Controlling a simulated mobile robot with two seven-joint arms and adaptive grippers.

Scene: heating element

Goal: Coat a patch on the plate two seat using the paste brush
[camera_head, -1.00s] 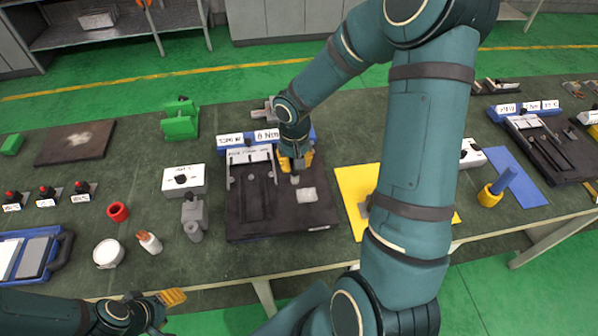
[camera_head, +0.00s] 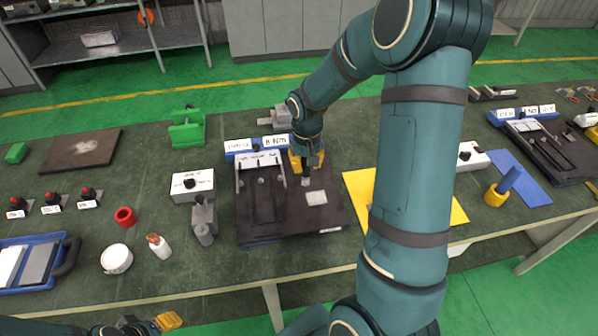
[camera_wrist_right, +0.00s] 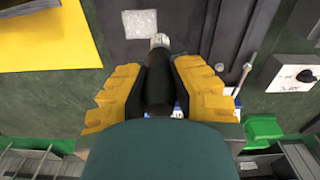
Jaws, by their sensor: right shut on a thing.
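My right gripper (camera_head: 307,163) is shut on the dark handle of the paste brush (camera_wrist_right: 158,85) and holds it above the dark fixture (camera_head: 262,222). The brush's pale tip shows in the right wrist view and points down at the fixture, close to a light grey square patch (camera_head: 316,197). The patch also shows in the right wrist view (camera_wrist_right: 139,23), beside the tip. I cannot tell whether the tip touches the fixture. No legible label marks the plate two seat. My left gripper (camera_head: 166,321) is low at the left, partly cut off; its opening is unclear.
A white switch box (camera_head: 192,186), grey block (camera_head: 203,220), bottle (camera_head: 158,246) and white cup (camera_head: 116,259) stand left of the fixture. A yellow sheet (camera_head: 358,186) lies to its right, partly behind my right arm. A green block (camera_head: 187,130) stands behind.

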